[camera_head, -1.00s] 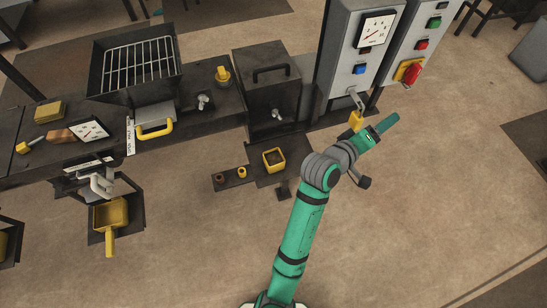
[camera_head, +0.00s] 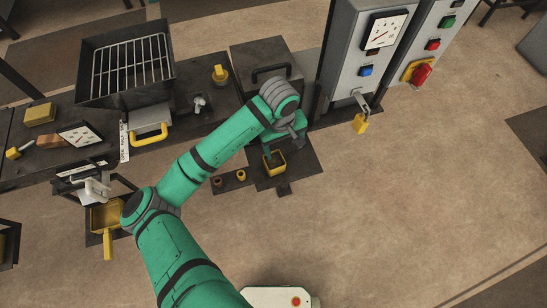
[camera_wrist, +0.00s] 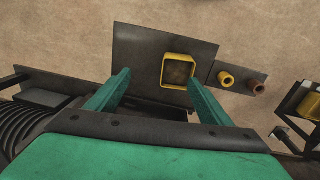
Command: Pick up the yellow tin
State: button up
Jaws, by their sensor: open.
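The yellow tin (camera_head: 274,169), square and open-topped, stands on a dark plate below the bench. It also shows in the wrist view (camera_wrist: 178,58), upright, with a dark inside. My gripper (camera_wrist: 158,80) is open and empty. Its two green fingers are spread wide, and the tin appears ahead of them, nearer the right finger's tip. I cannot tell the height of the fingers over the tin. In the head view my wrist hangs just above the tin and hides part of it and of the plate.
A small yellow cup (camera_wrist: 226,79) and a brown cup (camera_wrist: 256,87) stand on a narrow dark strip beside the plate (camera_wrist: 136,57). A dark box with a handle (camera_head: 266,65) stands behind the plate. A grey control cabinet (camera_head: 352,70) rises at right. Floor in front is clear.

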jog(key=a, duration=0.3)
send_over(274, 166)
jog(key=shift+y, duration=0.4)
jog(key=f, duration=0.4)
jog(key=shift+a+f, duration=0.2)
jog(key=shift+f, duration=0.2)
jog(key=shift+d+f, duration=0.15)
jog(key=shift+f, duration=1.4)
jog(key=shift+d+f, duration=0.1)
jog(key=shift+f, duration=1.45)
jog(key=c, duration=1.2)
